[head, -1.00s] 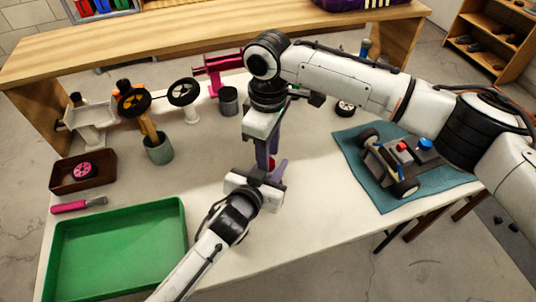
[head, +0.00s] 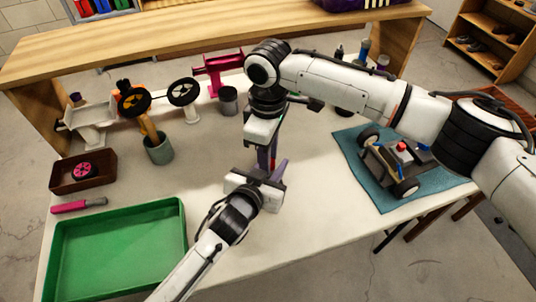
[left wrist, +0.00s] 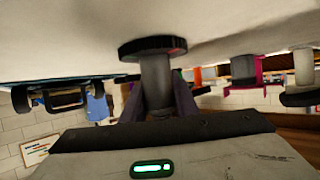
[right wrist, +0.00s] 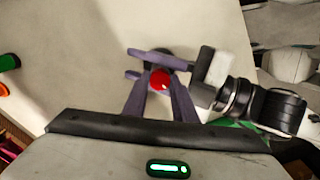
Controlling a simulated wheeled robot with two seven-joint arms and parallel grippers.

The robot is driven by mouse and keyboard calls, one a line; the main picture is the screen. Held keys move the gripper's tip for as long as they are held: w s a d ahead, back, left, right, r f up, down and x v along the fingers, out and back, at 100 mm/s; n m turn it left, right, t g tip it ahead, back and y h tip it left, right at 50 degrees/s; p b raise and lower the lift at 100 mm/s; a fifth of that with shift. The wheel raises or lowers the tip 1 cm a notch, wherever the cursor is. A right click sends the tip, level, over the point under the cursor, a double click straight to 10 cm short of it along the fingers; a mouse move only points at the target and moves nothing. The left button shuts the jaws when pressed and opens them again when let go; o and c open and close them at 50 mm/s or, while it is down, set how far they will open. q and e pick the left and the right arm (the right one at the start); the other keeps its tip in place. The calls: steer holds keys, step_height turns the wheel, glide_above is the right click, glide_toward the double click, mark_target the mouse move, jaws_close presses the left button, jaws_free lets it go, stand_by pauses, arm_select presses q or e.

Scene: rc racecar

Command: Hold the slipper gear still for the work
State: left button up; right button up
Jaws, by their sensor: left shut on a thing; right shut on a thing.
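In the left wrist view a dark, flat disc with a grey cylindrical hub, which I take for the slipper gear (left wrist: 158,84), is between the purple fingers of my left gripper (left wrist: 158,100). The disc is close to the tabletop; I cannot tell if it touches. In the right wrist view my right gripper (right wrist: 160,88) is shut on a small red-ended thing (right wrist: 160,79), above the dark gear. My left gripper's fingers come in there from the right. In the head view the left gripper (head: 275,170) and right gripper (head: 268,155) meet mid-table and largely hide the gear.
A car chassis (head: 378,160) sits on a teal mat (head: 440,195) at right. A green tray (head: 120,250) is at front left, near a pink-handled tool (head: 70,207) and a brown tray (head: 105,160). Cups and stands line the back left. Bare table lies around the grippers.

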steer(key=n, duration=0.4)
steer(key=shift+n, duration=0.3)
arm_select(q)
steer(key=shift+f, duration=0.1)
arm_select(e)
steer(key=n, duration=0.8)
steer(key=shift+n, duration=2.3)
steer(key=o, duration=0.8)
steer(key=shift+r, duration=0.1)
